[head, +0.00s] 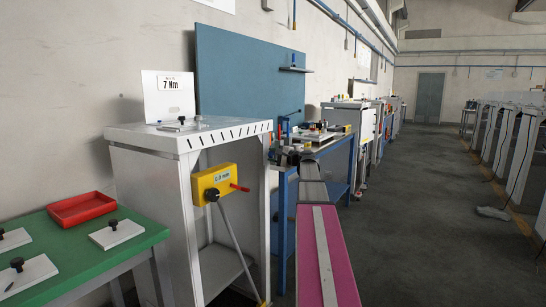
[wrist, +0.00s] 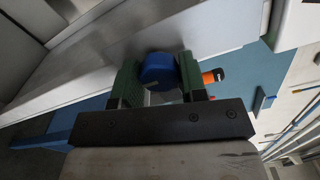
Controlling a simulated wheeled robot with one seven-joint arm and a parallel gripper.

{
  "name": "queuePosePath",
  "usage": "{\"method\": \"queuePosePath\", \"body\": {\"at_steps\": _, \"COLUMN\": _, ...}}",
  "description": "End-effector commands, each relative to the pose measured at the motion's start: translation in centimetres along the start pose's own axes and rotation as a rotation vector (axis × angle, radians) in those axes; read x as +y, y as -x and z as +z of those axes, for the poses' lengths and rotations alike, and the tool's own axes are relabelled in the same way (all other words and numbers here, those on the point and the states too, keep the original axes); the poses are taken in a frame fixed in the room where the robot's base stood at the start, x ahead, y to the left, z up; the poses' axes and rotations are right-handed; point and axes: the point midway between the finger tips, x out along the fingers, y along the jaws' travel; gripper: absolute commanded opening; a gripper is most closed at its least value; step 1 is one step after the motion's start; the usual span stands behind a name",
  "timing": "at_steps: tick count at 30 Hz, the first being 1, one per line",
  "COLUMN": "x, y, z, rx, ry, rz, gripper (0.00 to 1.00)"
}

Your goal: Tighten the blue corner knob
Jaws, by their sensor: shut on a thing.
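The blue knob (wrist: 159,71) sits between the two green fingers of my gripper (wrist: 157,75) in the wrist view. The fingers are shut on its sides. The knob is round with a plain dark blue face and a small pale mark at its lower edge. Behind it is a pale grey, beam-like surface (wrist: 75,88). In the head view my arm reaches toward the blue-framed workbench (head: 335,157). There the knob is too small and crowded to make out.
An orange and black item (wrist: 214,76) is close to the right finger. In the head view a white cabinet (head: 160,200) with a yellow box (head: 212,184) stands left of my arm, and a green table (head: 75,250) stands nearer.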

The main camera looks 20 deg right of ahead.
Motion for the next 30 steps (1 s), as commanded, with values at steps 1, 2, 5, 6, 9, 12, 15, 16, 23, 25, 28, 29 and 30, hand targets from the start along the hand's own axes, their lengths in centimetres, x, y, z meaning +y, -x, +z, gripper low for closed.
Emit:
{"method": "queuePosePath", "body": {"at_steps": 1, "x": 0.06, "y": 0.06, "z": -0.06, "rx": 0.001, "ry": -0.007, "rz": 0.001, "gripper": 0.15}}
{"method": "queuePosePath", "body": {"at_steps": 2, "x": 0.06, "y": 0.07, "z": -0.06, "rx": 0.002, "ry": -0.010, "rz": 0.001, "gripper": 0.15}}
{"method": "queuePosePath", "body": {"at_steps": 5, "x": 0.07, "y": 0.07, "z": -0.06, "rx": 0.002, "ry": -0.017, "rz": 0.001, "gripper": 0.15}}
{"method": "queuePosePath", "body": {"at_steps": 6, "x": 0.07, "y": 0.07, "z": -0.06, "rx": 0.002, "ry": -0.019, "rz": 0.001, "gripper": 0.15}}
{"method": "queuePosePath", "body": {"at_steps": 9, "x": 0.07, "y": 0.07, "z": -0.07, "rx": 0.002, "ry": -0.020, "rz": 0.001, "gripper": 0.15}}
{"method": "queuePosePath", "body": {"at_steps": 12, "x": 0.08, "y": 0.07, "z": -0.06, "rx": 0.002, "ry": -0.020, "rz": 0.001, "gripper": 0.15}}
{"method": "queuePosePath", "body": {"at_steps": 15, "x": 0.08, "y": 0.08, "z": -0.07, "rx": 0.002, "ry": -0.020, "rz": 0.001, "gripper": 0.15}}
{"method": "queuePosePath", "body": {"at_steps": 16, "x": 0.08, "y": 0.08, "z": -0.07, "rx": 0.002, "ry": -0.020, "rz": 0.002, "gripper": 0.46}}
{"method": "queuePosePath", "body": {"at_steps": 23, "x": 0.05, "y": 0.04, "z": -0.04, "rx": 0.001, "ry": -0.019, "rz": 0.001, "gripper": 0.65}}
{"method": "queuePosePath", "body": {"at_steps": 25, "x": 0.04, "y": 0.04, "z": -0.03, "rx": 0.001, "ry": -0.018, "rz": 0.001, "gripper": 0.65}}
{"method": "queuePosePath", "body": {"at_steps": 28, "x": 0.04, "y": 0.30, "z": -0.01, "rx": 0.001, "ry": -0.018, "rz": 0.000, "gripper": 0.65}}
{"method": "queuePosePath", "body": {"at_steps": 29, "x": 0.04, "y": 0.50, "z": 0.00, "rx": 0.001, "ry": -0.018, "rz": 0.000, "gripper": 0.65}}
{"method": "queuePosePath", "body": {"at_steps": 30, "x": 0.04, "y": 0.87, "z": 0.00, "rx": 0.002, "ry": -0.018, "rz": 0.000, "gripper": 0.65}}
